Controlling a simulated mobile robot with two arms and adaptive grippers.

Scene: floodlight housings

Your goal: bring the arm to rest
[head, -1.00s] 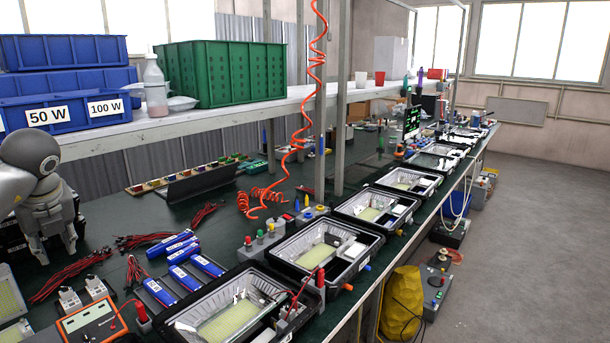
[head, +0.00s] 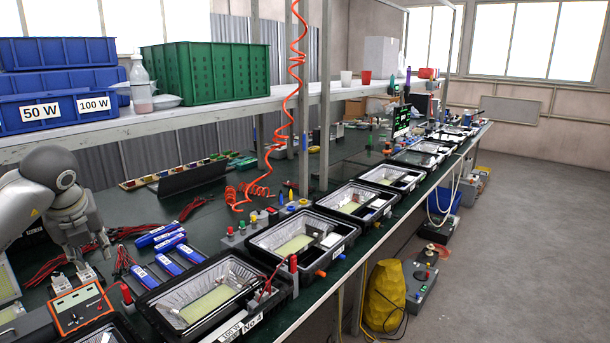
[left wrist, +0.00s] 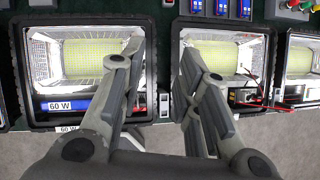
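My left gripper (head: 91,256) hangs at the left of the head view, above the bench near the orange meter. In the left wrist view its two fingers (left wrist: 160,55) stand apart with nothing between them, so it is open and empty. Below it in that view lie a floodlight housing with a "60 W" label (left wrist: 67,106) and a second housing (left wrist: 263,62) to the right. In the head view a row of black housings runs along the bench, the nearest whole one (head: 160,322) at the front. My right gripper is not in view.
The orange meter (head: 78,308) and blue battery-like packs (head: 168,265) lie near the arm. A shelf (head: 150,124) above the bench carries blue bins (head: 60,110) and a green crate (head: 207,75). A red coiled hose (head: 291,90) hangs mid-bench.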

